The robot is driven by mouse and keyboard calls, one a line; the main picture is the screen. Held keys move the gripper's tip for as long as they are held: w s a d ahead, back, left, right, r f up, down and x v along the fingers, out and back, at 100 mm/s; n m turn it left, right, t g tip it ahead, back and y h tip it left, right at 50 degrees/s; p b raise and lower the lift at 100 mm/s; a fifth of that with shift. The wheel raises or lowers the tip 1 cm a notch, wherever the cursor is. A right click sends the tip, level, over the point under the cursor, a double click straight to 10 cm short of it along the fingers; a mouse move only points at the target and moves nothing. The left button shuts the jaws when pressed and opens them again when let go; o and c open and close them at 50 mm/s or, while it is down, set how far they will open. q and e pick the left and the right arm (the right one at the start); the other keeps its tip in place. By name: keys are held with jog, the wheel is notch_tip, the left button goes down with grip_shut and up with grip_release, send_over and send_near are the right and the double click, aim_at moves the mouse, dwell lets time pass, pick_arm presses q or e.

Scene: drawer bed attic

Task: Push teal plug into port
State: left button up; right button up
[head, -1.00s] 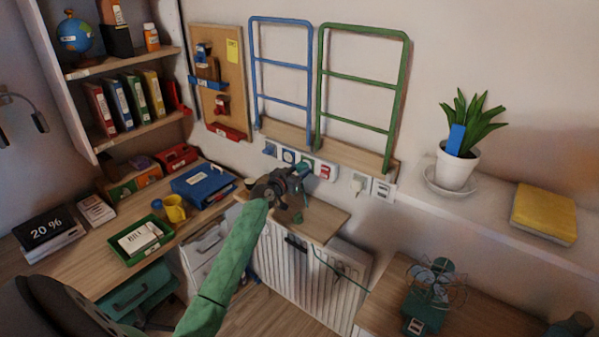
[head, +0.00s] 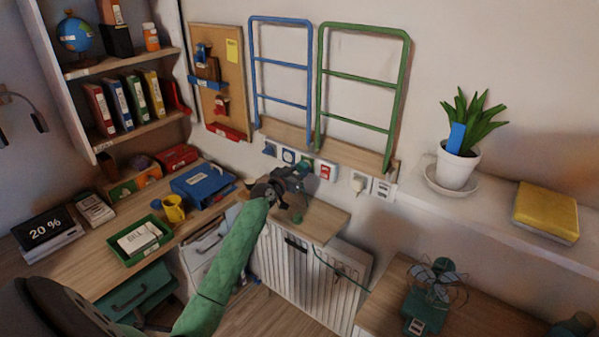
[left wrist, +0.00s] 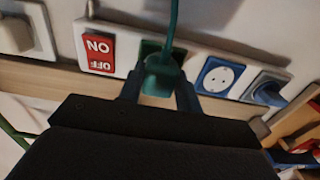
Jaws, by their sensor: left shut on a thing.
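The teal plug (left wrist: 162,76) is held between the fingers of my left gripper (left wrist: 158,96) in the left wrist view, its cord rising from it toward the camera's top edge. The green port (left wrist: 150,48) on the white wall strip shows directly behind the plug, partly covered by it. I cannot tell how deep the plug sits in the port. In the head view my left gripper (head: 304,172) is at the wall strip above the low wooden top, and it hides the plug and most of the port. My right gripper is not in view.
Beside the green port are a red ON/OFF switch (left wrist: 99,54), a blue socket (left wrist: 218,76) and a blue plug (left wrist: 268,92). A white plug (head: 358,182) sits further right. A white radiator (head: 310,283) and a teal fan (head: 432,292) are below. The wall above the strip holds frames.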

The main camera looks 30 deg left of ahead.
pick_arm(q)
jog(key=shift+w, duration=0.35)
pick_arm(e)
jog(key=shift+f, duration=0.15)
pick_arm(q)
jog(key=o, duration=1)
jog(key=shift+s+a+b, duration=0.15)
jog(key=shift+s+b, duration=0.6)
jog(key=shift+s, duration=1.2)
jog(key=shift+s+a+b, duration=0.15)
jog(key=shift+s+b, duration=0.6)
jog(key=shift+s, duration=1.2)
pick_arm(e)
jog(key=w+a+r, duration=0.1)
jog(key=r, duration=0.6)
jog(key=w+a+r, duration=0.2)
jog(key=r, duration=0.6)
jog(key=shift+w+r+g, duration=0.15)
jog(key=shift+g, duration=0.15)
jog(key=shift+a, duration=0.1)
